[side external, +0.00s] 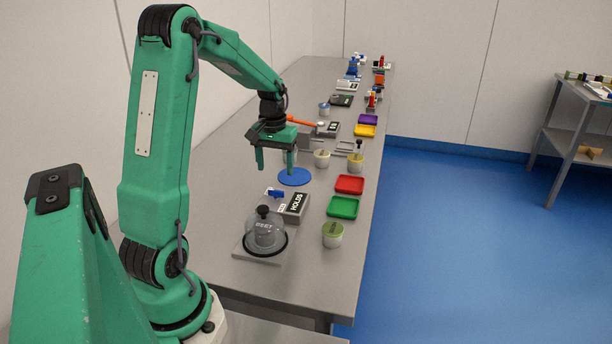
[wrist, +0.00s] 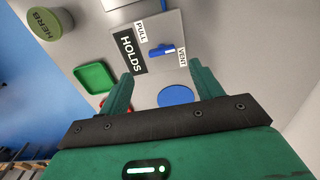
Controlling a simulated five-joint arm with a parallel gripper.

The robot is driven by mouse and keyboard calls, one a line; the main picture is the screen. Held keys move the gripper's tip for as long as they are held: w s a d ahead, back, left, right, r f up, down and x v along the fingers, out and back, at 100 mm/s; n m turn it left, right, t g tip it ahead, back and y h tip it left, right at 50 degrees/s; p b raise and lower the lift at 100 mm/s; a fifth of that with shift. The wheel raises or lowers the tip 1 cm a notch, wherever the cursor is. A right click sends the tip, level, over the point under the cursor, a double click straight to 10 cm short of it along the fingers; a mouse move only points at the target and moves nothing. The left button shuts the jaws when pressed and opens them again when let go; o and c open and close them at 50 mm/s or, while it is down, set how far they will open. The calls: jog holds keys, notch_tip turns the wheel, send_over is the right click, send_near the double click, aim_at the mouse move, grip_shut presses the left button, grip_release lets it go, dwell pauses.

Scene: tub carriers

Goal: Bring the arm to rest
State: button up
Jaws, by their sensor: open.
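My arm is green with black joints. It reaches out over the grey bench from the left in the side external view. My gripper (side external: 276,164) is open and empty, above the bench near a blue disc (side external: 294,177). In the wrist view my gripper (wrist: 160,85) shows its two green fingers spread apart, with nothing between them but bench. The blue disc also shows there (wrist: 176,96), beyond the fingers and close to the right one.
Green (side external: 343,207) and red (side external: 349,184) trays and a green-lidded tub (side external: 333,234) line the right edge. Several tubs and devices stand farther back.

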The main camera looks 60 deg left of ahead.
jog(key=s+d+r+m+t, duration=0.2)
jog(key=s+d+r+m, duration=0.1)
jog(key=d, duration=0.5)
jog(key=s+d+r+m+t, duration=0.1)
jog(key=s+d+r+m, duration=0.2)
jog(key=d, duration=0.6)
jog(key=s+d+r+m+t, duration=0.2)
jog(key=s+d+r, duration=0.3)
jog(key=d, duration=0.4)
jog(key=shift+r+m+t, duration=0.3)
jog(key=shift+r+m, duration=0.1)
jog(key=shift+r, duration=0.25)
